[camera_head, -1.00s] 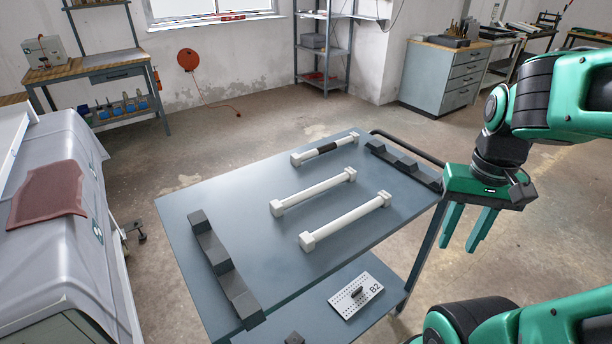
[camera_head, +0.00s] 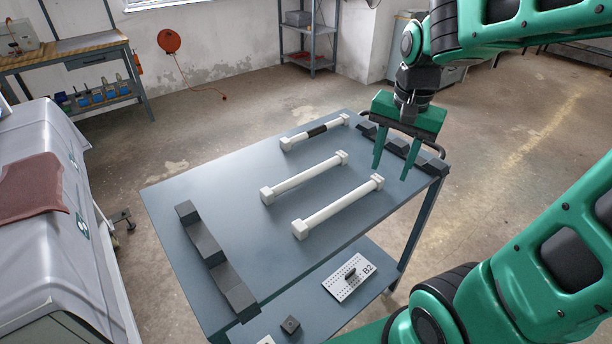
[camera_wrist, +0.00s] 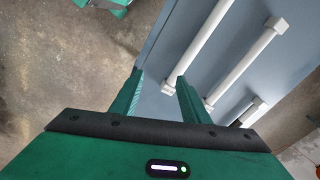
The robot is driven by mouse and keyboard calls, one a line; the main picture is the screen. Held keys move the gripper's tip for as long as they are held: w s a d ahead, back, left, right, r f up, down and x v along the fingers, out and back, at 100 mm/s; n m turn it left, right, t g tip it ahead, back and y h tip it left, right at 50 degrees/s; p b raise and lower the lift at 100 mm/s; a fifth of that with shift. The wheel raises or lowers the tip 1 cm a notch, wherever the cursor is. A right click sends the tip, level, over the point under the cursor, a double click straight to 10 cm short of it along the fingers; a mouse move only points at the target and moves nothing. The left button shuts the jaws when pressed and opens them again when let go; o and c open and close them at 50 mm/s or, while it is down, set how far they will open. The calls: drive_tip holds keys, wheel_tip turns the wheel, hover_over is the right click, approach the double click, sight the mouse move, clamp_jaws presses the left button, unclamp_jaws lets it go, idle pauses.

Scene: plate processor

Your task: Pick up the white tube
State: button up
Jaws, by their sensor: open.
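Three white tubes with square end blocks lie roughly parallel on the grey cart top. The nearest plain tube (camera_head: 340,206) and the middle plain tube (camera_head: 304,179) are all white. The farthest tube (camera_head: 298,138) has a black band around its middle. My gripper (camera_head: 390,172) is open and empty, fingers pointing down, above the right part of the cart, near the right end of the nearest tube. In the wrist view, my open gripper (camera_wrist: 160,77) has nothing between its fingers. White tubes (camera_wrist: 242,66) show there beyond and to the right of the fingers, partly cut off or hidden.
The cart top (camera_head: 240,170) carries a dark notched rack (camera_head: 205,240) at its left and another (camera_head: 398,146) at its right, behind my fingers. A grey machine (camera_head: 40,230) stands at left.

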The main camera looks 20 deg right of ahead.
drive_tip(key=w+a+m, duration=0.2)
drive_tip(key=w+a, duration=0.4)
drive_tip(key=w, duration=0.2)
drive_tip(key=m+t, duration=0.1)
drive_tip(key=m, duration=0.1)
approach(303, 175)
drive_tip(key=f, duration=0.2)
drive_tip(key=w+d+f+y, duration=0.1)
drive_tip(key=shift+w+a+f, duration=0.15)
drive_tip(key=shift+a+f, duration=0.05)
drive_tip(key=shift+f, duration=1.35)
drive_tip(key=shift+w+a+f, duration=0.1)
drive_tip(key=shift+a+f, duration=0.05)
drive_tip(key=shift+f, duration=1.35)
drive_tip(key=shift+s, duration=0.15)
drive_tip(key=c, duration=1.1)
drive_tip(key=shift+w, duration=0.25)
clamp_jaws()
